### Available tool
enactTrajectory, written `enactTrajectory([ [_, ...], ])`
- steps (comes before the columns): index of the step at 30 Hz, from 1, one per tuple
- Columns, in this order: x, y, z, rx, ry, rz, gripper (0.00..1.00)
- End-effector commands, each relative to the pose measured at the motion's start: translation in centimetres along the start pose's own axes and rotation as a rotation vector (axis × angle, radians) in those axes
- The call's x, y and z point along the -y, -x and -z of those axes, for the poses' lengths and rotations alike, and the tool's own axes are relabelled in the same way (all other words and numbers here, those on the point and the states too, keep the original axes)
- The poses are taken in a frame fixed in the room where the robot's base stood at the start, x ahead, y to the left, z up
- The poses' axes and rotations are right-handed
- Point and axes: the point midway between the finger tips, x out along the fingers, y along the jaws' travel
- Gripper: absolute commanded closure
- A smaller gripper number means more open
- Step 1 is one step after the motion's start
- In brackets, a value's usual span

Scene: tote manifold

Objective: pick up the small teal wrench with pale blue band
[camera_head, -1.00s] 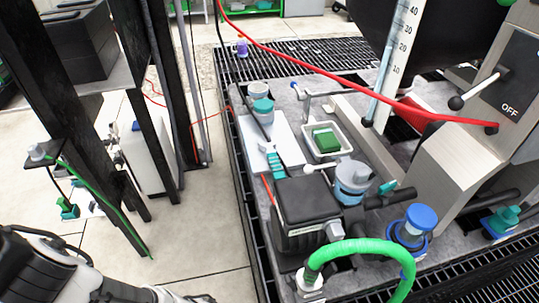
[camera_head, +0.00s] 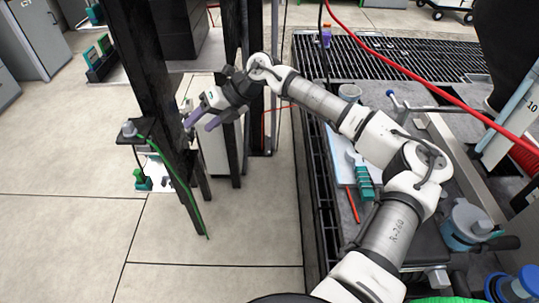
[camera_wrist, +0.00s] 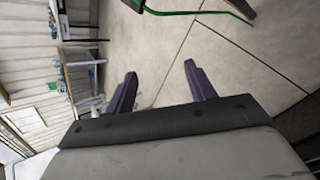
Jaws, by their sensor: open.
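A small teal ribbed tool (camera_head: 365,183) with a pale blue part at its upper end lies at the left side of the grated bench, on and beside a white board. It looks like the wrench, but its shape is too small to be sure. My arm passes close to its right in the head view. My gripper (camera_head: 200,122) is open and empty, far to the left of the tool, off the bench and in front of dark posts. In the wrist view my gripper (camera_wrist: 160,70) shows two spread purple fingers with only floor between them; the tool is out of that view.
A dark post (camera_head: 160,90) with a small shelf and green cable stands close to my gripper. A red hose (camera_head: 430,75) crosses above the bench. The floor at lower left is clear.

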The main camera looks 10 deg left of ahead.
Motion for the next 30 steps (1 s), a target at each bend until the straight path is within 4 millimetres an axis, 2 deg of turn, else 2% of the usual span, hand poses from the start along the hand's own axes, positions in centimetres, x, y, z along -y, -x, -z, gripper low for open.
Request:
enactTrajectory([
  [1,5.0,3.4,0.9,-0.011,-0.060,0.129,0.45],
  [3,10.9,7.9,3.0,-0.037,-0.142,0.286,0.45],
  [5,15.2,11.9,5.2,-0.061,-0.216,0.408,0.45],
  [6,17.6,14.6,6.8,-0.077,-0.267,0.482,0.45],
  [9,22.1,20.9,11.0,-0.114,-0.383,0.636,0.45],
  [10,23.0,22.6,12.1,-0.125,-0.413,0.674,0.45],
  [12,24.7,25.8,14.5,-0.145,-0.475,0.746,0.45],
  [15,25.9,28.9,16.9,-0.166,-0.537,0.813,0.45],
  [18,26.6,30.3,18.2,-0.176,-0.568,0.843,0.45],
  [20,27.1,30.2,18.7,-0.180,-0.575,0.849,0.45],
  [30,31.1,26.1,20.9,-0.179,-0.575,0.847,0.45],
])
